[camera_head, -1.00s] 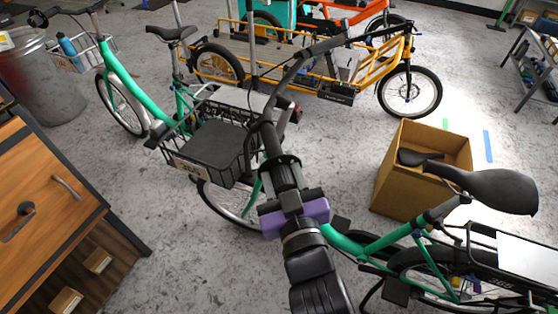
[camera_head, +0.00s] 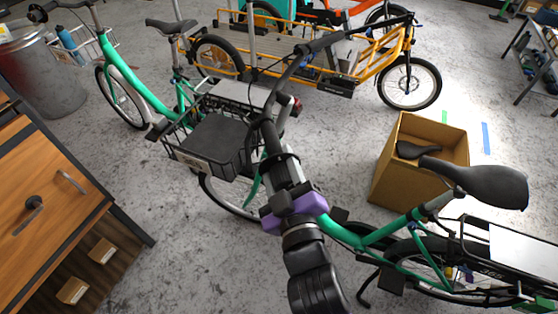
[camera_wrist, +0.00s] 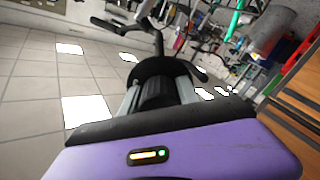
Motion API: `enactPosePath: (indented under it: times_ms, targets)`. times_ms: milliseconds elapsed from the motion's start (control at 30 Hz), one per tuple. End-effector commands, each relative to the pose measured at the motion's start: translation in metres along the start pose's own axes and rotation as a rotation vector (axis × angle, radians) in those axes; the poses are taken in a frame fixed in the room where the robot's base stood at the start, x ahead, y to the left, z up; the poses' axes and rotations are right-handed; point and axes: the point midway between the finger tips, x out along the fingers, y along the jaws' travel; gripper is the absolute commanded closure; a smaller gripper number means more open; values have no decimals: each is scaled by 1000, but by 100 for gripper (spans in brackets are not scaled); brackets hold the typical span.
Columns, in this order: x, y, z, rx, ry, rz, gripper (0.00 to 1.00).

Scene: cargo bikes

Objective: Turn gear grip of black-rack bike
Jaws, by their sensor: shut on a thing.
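The nearest bike (camera_head: 378,236) has a green frame, a black saddle (camera_head: 485,184) and a dark rear rack carrying a pale panel at the right. Its black handlebar (camera_head: 269,134) curves up through the middle of the head view, toward my arm. My gripper (camera_head: 281,165), with a purple body, is shut on the bar's end grip. In the wrist view, the black ribbed gear grip (camera_wrist: 157,90) sits between my two grey fingers, with a wide dark collar beyond it. My gripper and arm hide part of the grip in the head view.
A black front basket (camera_head: 212,145) lies just left of the handlebar. A cardboard box (camera_head: 397,180) stands behind the saddle. A wooden cabinet (camera_head: 45,205) is at the left. Another green bike (camera_head: 130,82) and a yellow cargo bike (camera_head: 380,72) stand behind. Bare floor lies between them.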

Motion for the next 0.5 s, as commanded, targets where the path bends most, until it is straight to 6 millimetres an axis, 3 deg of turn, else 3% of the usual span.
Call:
enactPosePath:
  times_ms: [233,267,300,367,500]
  targets:
    - [0,0,-1,1,2,0,100]
    - [0,0,-1,1,2,0,59]
    - [0,0,0,1,2,0,51]
    - [0,0,0,1,1,0,41]
    - [0,0,0,1,1,0,41]
